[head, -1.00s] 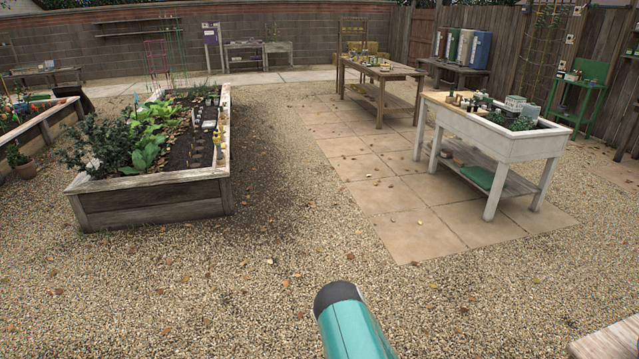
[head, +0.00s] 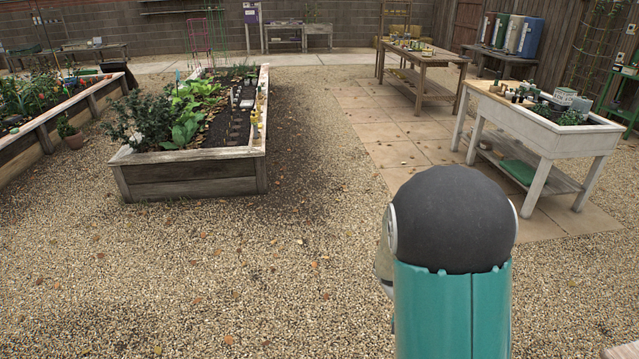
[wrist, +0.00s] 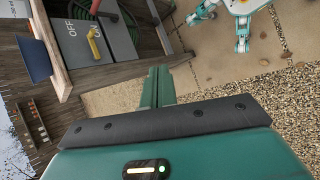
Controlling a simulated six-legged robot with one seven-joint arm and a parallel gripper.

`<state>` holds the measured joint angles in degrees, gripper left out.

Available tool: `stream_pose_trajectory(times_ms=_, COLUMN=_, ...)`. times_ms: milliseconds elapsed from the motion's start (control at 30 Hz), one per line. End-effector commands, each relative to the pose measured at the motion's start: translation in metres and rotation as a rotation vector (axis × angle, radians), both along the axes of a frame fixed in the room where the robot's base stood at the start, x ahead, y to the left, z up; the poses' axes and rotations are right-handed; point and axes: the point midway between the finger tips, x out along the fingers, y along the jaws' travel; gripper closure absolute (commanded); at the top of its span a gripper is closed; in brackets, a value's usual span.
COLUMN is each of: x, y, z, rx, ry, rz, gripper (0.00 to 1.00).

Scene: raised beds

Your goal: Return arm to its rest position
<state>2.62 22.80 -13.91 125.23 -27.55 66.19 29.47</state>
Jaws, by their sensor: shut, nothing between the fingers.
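My arm, teal with a black rounded joint, rises in the lower right of the head view. It covers part of the gravel and paving there. My gripper does not show in the head view. In the wrist view my gripper (wrist: 158,88) shows as two green fingers close together, shut, with nothing between them. The wrist picture is turned sideways. It shows part of my own teal and white body and legs at the top right, apart from the fingers.
A wooden raised bed (head: 190,172) with plants stands left of centre. A white potting table (head: 560,145) and a wooden table (head: 420,62) stand on paving at right. Open gravel (head: 250,290) lies in front. A grey panel (wrist: 82,40) marked OFF, with a yellow handle (wrist: 95,42), shows in the wrist view.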

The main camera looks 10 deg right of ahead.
Motion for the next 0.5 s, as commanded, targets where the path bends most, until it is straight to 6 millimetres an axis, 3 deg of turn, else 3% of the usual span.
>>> stream_pose_trajectory(times_ms=267, x=0.014, y=0.052, z=0.063, rx=0.165, ry=-0.273, rz=0.103, gripper=1.00)
stream_pose_trajectory(times_ms=500, x=0.014, y=0.096, z=0.116, rx=0.278, ry=-0.500, rz=0.228, gripper=1.00)
